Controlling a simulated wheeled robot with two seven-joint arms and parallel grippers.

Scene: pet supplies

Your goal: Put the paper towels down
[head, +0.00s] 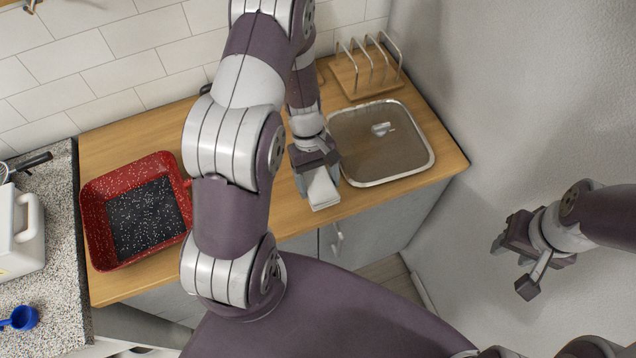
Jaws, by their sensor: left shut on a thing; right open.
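The paper towels (321,190) look like a small white block in the middle of the head view. My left gripper (315,165) is shut on them and holds them near the front edge of the wooden counter. I cannot tell whether they touch the counter. My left arm crosses the middle of the view and hides part of the counter. My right gripper (513,268) is open and empty at the right, away from the counter and near the grey wall.
A tray with a glass-like lid (400,160) lies right of the towels. A wooden rack (366,75) stands behind it. A red speckled pan (97,215) is on the left of the wooden counter (140,135). A white jug (20,250) and blue scoop (24,318) are far left.

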